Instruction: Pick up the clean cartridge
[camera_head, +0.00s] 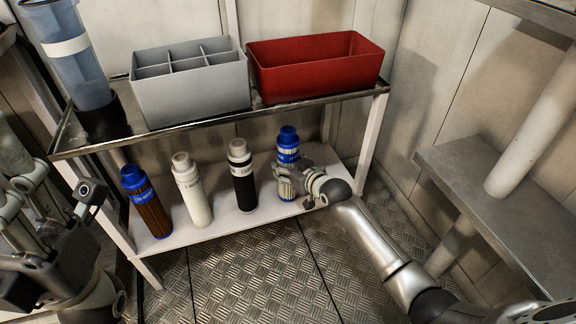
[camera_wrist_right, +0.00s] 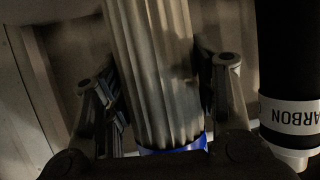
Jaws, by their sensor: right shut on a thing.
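The clean cartridge (camera_head: 287,150), white and pleated with blue ends, is upright at the right end of the lower shelf (camera_head: 215,222). I cannot tell whether its base touches the shelf. My right gripper (camera_head: 291,178) is shut on its pleated middle. In the right wrist view the pale pleats of the clean cartridge (camera_wrist_right: 155,70) stand between the two fingers of my right gripper (camera_wrist_right: 160,85), with a blue end at the bottom. Parts of my left arm show at the left edge of the head view; its jaw state is unclear.
A black carbon cartridge (camera_head: 243,180) stands close to the left, then a white cartridge (camera_head: 194,195) and a brown pleated one (camera_head: 147,208). The upper shelf holds a grey divided bin (camera_head: 195,100), a red bin (camera_head: 320,80) and a clear blue housing (camera_head: 82,80).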

